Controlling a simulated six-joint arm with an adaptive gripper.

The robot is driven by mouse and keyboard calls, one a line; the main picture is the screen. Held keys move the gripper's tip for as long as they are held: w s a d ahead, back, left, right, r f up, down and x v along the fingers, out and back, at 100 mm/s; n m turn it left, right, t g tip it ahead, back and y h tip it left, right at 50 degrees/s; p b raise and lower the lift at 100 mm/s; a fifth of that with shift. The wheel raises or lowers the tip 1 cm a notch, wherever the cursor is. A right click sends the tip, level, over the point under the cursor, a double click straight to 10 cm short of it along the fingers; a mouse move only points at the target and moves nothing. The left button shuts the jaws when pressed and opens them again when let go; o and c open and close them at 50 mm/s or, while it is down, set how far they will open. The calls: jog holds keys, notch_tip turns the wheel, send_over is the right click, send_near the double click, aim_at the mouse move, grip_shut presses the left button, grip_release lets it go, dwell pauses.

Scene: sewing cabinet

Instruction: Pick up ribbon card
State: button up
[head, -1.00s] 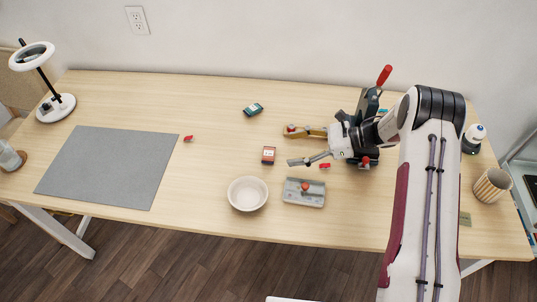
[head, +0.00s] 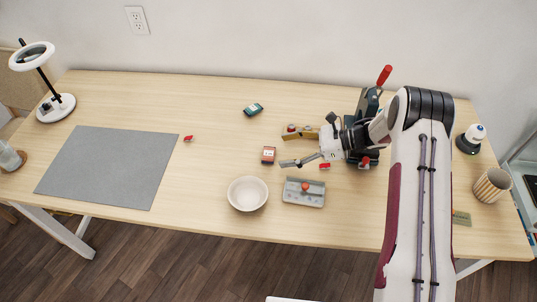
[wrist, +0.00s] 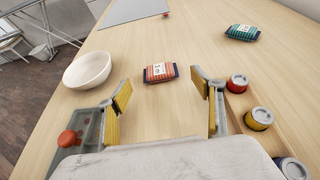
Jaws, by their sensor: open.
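Two cards with banded wrapping lie flat on the table. The red-orange one (head: 268,155) is between the bowl and the wooden holder; in the wrist view this red-orange card (wrist: 160,73) lies just beyond the fingertips, roughly centred between them. The teal one (head: 253,109) lies farther back; in the wrist view the teal card (wrist: 243,32) is at upper right. I cannot tell which is the ribbon card meant. My gripper (wrist: 163,88) is open and empty, to the right of the red-orange card in the head view and apart from it.
A white bowl (head: 247,193) and a grey tray with a red knob (head: 304,198) stand along the front side. A wooden holder with spools (wrist: 258,118) is close beside my right finger.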

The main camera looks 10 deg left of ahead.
aim_at(269, 153)
jog(key=shift+a, duration=0.15)
jog(key=shift+x, duration=2.5)
jog(key=shift+s, duration=0.1)
jog(key=c, duration=0.9)
